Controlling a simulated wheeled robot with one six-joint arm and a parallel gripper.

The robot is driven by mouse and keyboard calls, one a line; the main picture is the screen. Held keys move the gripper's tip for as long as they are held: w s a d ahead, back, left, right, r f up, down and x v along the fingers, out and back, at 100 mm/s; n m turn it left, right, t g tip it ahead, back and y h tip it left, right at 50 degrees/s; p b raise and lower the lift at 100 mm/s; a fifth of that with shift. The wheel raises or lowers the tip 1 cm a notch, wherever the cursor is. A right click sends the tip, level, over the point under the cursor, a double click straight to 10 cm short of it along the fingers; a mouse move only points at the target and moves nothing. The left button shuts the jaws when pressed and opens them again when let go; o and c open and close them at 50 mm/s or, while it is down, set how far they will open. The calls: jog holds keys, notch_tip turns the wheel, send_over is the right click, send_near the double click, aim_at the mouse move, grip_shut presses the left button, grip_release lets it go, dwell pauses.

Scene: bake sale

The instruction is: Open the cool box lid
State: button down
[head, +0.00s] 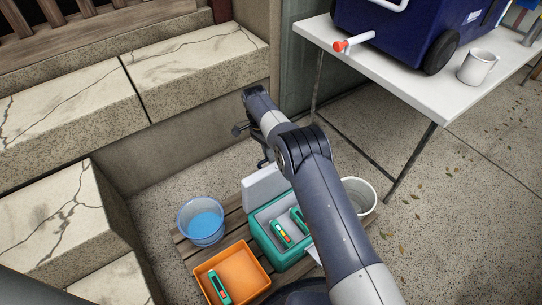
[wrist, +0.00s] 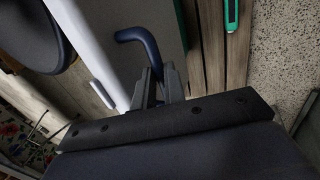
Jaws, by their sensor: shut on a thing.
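The green cool box (head: 263,241) stands on a wooden pallet in the head view. Its white lid (head: 264,186) is raised at the far side, and the pale inside shows with green objects (head: 281,233) in it. In the wrist view, the white lid (wrist: 88,35) lies beside a bent dark-blue handle (wrist: 137,36). My gripper (wrist: 159,76) is shut on the handle, whose lower end passes between the fingers. In the head view, my arm hides part of the box, and the fingers are too small to make out clearly.
Stone steps (head: 195,60) rise at left. A white table (head: 420,92) at upper right holds a large blue wheeled box (head: 400,35) and a mug (head: 477,68).

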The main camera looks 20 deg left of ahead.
jog(key=shift+f, duration=0.45)
jog(key=shift+s, duration=0.1)
jog(key=c, duration=1.8)
grip_release()
jog(key=shift+c, duration=0.2)
jog(key=o, duration=0.4)
jog(key=shift+a+r, duration=0.1)
jog(key=shift+c, duration=0.2)
jog(key=shift+r, duration=0.1)
notch_tip(320, 180, up, 10)
jog(key=p, duration=0.3)
